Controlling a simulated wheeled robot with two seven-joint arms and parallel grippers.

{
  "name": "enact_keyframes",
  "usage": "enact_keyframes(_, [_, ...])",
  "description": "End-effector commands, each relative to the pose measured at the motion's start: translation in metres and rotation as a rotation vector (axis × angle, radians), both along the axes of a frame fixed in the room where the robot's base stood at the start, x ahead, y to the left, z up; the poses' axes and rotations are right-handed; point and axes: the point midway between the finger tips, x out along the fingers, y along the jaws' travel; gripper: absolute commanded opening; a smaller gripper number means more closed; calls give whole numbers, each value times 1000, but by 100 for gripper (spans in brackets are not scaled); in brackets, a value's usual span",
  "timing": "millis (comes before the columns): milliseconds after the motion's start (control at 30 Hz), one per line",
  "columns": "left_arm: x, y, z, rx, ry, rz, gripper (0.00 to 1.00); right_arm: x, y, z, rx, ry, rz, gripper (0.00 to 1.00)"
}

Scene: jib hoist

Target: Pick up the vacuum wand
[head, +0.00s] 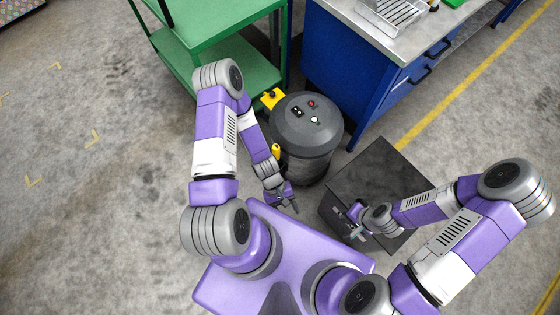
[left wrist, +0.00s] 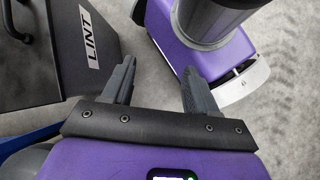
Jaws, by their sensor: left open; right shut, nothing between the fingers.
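A dark grey canister (head: 308,135) with buttons on its lid stands on the floor between the green cart and the blue bench. A small upright yellow piece (head: 276,151) shows at its left side, partly behind my left wrist; it may be the vacuum wand's handle, but I cannot tell. My left gripper (head: 287,202) is open and empty, pointing down in front of the canister. Its two spread fingers show in the left wrist view (left wrist: 150,85), with no wand between them. My right gripper (head: 352,226) is shut and empty at the dark box's near left side.
A yellow bracket (head: 271,98) is by the green cart (head: 205,65). A blue bench (head: 345,65) stands behind. The floor at left is clear.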

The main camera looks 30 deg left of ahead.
Motion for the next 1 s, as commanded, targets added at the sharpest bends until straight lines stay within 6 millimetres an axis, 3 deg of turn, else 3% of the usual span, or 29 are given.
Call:
enact_keyframes(67, [-3,-16,-18,-102,147,192,58,0,0,-11,0,0,0,0])
enact_keyframes(167, [14,-35,-31,-254,278,457,58,0,0,-20,0,0,0,0])
enact_keyframes(267, [50,-41,-47,-413,348,758,58,0,0,-28,0,0,-1,0])
enact_keyframes(333, [81,-33,-62,-520,355,982,58,0,0,-34,0,0,-1,0])
enact_keyframes(433, [124,-2,-91,-645,307,1320,58,0,0,-43,0,0,-1,0])
enact_keyframes(500, [146,32,-114,-702,238,1547,58,0,0,-48,0,0,-1,0])
enact_keyframes(567, [157,62,-132,-729,168,1716,58,0,0,-52,0,0,-1,0])
enact_keyframes(700, [161,120,-164,-733,17,1998,58,0,0,-57,0,0,-1,0])
enact_keyframes(800, [157,145,-176,-718,-55,2112,58,0,0,-59,0,0,-1,0])
enact_keyframes(1000, [164,161,-188,-706,-107,2178,58,0,0,-65,0,0,-1,0])
